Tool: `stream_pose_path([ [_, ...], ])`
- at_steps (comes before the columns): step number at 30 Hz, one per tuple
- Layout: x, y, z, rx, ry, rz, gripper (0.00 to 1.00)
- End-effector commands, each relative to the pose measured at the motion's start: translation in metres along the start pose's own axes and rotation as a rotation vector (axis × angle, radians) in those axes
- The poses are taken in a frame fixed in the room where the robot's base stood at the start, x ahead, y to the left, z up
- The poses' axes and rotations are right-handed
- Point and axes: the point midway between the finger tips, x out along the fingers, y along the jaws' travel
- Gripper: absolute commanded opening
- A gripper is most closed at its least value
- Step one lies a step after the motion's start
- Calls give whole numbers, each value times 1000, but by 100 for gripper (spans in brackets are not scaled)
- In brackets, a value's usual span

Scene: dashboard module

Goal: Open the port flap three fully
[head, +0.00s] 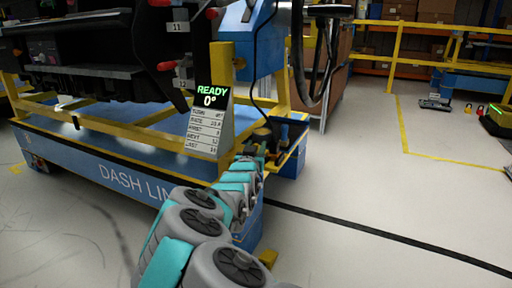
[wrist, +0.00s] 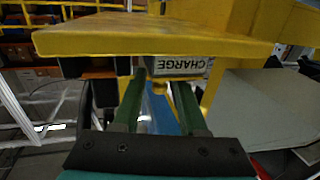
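I cannot make out a flap marked three in either view. The black dashboard module (head: 130,45) stands at the upper left of the head view, with red knobs and small tags reading 11 and 12. In the wrist view my gripper (wrist: 160,82) has its two green fingers apart, with no object visible gripped between them. A CHARGE label (wrist: 180,66) shows upside down just beyond the fingertips, under a yellow plate (wrist: 150,38). In the head view my arm reaches to the blue and yellow structure right of the module; the fingers are not clear there.
The blue DASH LINE frame (head: 110,172) with yellow rails lies to the left.

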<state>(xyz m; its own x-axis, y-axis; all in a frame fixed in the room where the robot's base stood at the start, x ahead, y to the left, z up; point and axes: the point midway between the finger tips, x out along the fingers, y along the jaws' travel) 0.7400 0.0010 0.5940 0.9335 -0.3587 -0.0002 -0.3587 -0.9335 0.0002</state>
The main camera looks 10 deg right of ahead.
Motion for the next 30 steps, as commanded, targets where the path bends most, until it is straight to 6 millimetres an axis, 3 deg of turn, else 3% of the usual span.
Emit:
stream_pose_path([
  [1, 0, 0, 0, 0, 0, 0, 35],
  [10, 0, 0, 0, 0, 0, 0, 1],
  [30, 0, -1, -7, -53, -15, 0, 0],
])
